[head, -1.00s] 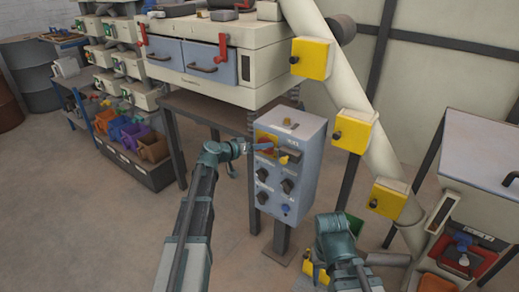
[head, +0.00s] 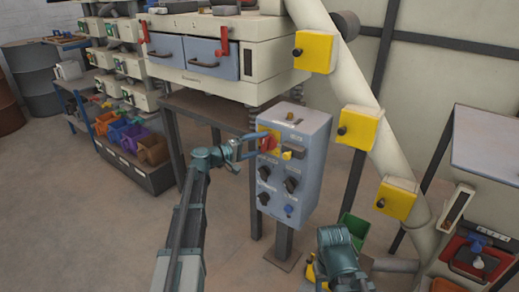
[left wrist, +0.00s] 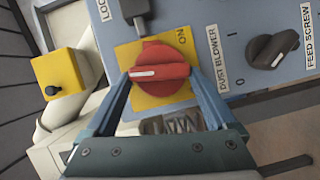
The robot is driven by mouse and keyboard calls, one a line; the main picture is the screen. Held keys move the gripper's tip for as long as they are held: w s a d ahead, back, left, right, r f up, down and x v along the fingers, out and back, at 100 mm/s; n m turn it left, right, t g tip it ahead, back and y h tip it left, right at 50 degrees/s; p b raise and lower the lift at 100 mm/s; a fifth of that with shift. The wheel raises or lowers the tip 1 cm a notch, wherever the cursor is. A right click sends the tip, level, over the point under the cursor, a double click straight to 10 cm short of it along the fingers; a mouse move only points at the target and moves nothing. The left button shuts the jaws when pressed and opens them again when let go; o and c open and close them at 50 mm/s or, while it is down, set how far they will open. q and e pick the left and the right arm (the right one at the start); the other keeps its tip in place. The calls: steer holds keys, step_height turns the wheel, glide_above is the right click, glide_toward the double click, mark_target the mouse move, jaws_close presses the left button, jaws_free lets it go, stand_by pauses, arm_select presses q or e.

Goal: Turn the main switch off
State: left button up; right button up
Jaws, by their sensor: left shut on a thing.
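The main switch is a red rotary knob (head: 268,143) on a yellow plate, at the upper left of the grey-blue control box (head: 312,160). In the left wrist view the red knob (left wrist: 160,72) lies between the two blue fingers of my left gripper (left wrist: 160,78). The fingers press on it from both sides. A white mark shows on the handle, and the word ON is printed on the plate. In the head view my left gripper (head: 256,144) reaches the box from the left. My right arm ends low in front of the box, and its jaws cannot be made out.
Yellow boxes (head: 357,127) line the slanted pipe right of the panel. A table stands behind the arm. Open floor lies at the left front.

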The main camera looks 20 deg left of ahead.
arm_select(q)
steer(key=shift+f+n+h+b, duration=0.2)
steer(key=shift+n+h+b, duration=0.1)
steer(key=shift+n+b, duration=0.5)
steer(key=o, duration=1.1)
steer(key=shift+c, duration=0.2)
steer(key=shift+t, duration=0.3)
steer(key=v, duration=1.4)
